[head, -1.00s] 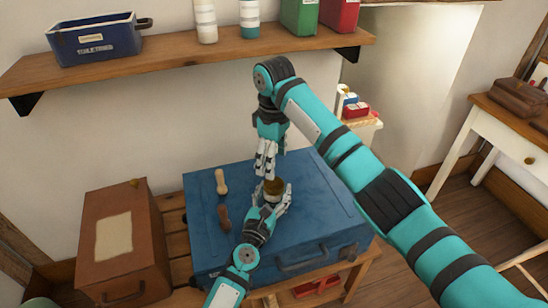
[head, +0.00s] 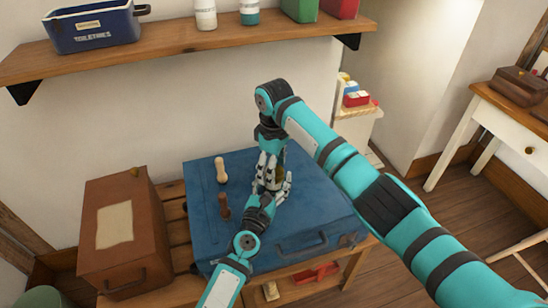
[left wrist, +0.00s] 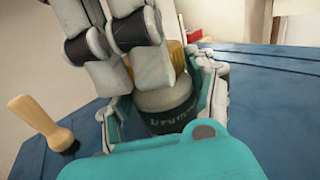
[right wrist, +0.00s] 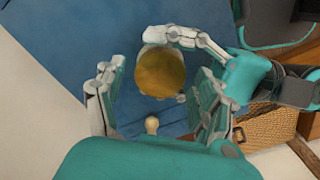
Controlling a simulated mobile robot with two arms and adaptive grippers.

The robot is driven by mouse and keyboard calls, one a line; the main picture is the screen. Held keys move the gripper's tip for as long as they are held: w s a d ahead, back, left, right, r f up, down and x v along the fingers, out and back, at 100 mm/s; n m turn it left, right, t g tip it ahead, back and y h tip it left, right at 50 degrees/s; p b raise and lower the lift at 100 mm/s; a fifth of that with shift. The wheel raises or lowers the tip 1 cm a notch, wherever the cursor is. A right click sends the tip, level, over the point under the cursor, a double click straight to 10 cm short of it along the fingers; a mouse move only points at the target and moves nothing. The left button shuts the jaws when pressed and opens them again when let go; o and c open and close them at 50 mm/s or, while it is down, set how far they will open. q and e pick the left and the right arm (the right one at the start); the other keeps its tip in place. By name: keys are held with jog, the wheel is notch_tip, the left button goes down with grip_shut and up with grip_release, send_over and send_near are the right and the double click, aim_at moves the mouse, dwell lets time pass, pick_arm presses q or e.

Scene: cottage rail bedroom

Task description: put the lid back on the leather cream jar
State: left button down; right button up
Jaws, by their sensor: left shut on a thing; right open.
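The cream jar (left wrist: 165,105) is a grey pot with a dark lettered band, standing on the blue trunk. My left gripper (head: 274,197) is shut around its body. A golden-brown round top (right wrist: 160,74), which looks like the lid, sits on the jar; its ribbed edge also shows in the left wrist view (left wrist: 180,55). My right gripper (head: 268,172) points down from above, open, with fingers on both sides of this top. In the head view the fingers hide most of the jar. I cannot tell whether the lid is fully seated.
On the blue trunk (head: 310,215), a pale wooden-handled tool (head: 221,170) and a dark brown one (head: 224,206) stand left of the jar. A brown box (head: 120,235) is further left. A shelf (head: 200,46) runs along the wall behind. The trunk's right side is clear.

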jog(key=shift+f, duration=0.25)
jog(key=c, duration=1.2)
jog(key=shift+m, duration=0.8)
jog(key=shift+c, duration=0.2)
jog(key=o, duration=1.3)
jog(key=shift+r, duration=2.3)
jog(key=shift+c, duration=0.3)
